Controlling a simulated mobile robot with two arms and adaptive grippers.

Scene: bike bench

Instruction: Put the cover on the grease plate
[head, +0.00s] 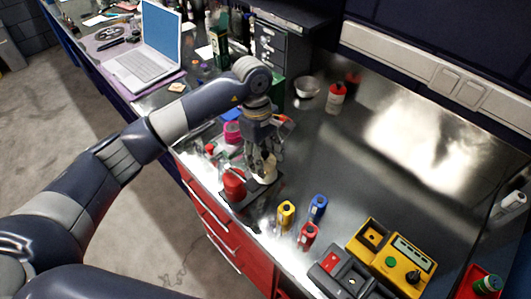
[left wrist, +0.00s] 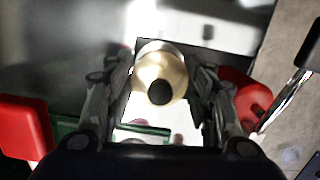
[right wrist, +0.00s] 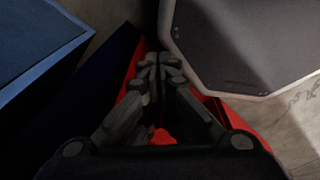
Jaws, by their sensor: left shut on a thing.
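The cover (left wrist: 150,60) is a pale gold dome with a black knob. My left gripper (left wrist: 160,92) is shut on it, with one finger on each side, in the left wrist view. In the head view my left gripper (head: 263,158) points down over the bench, with the cream cover (head: 268,174) at its fingertips. A dark flat plate (head: 245,203), perhaps the grease plate, lies below near the bench's front edge. I cannot tell whether the cover touches it. My right gripper (right wrist: 158,72) is shut and empty in the right wrist view.
A red can (head: 233,184) stands just left of the cover. Yellow (head: 286,215), blue (head: 317,208) and red (head: 308,236) bottles stand to the right. A yellow device (head: 385,258) lies further right. The steel bench behind them is mostly clear.

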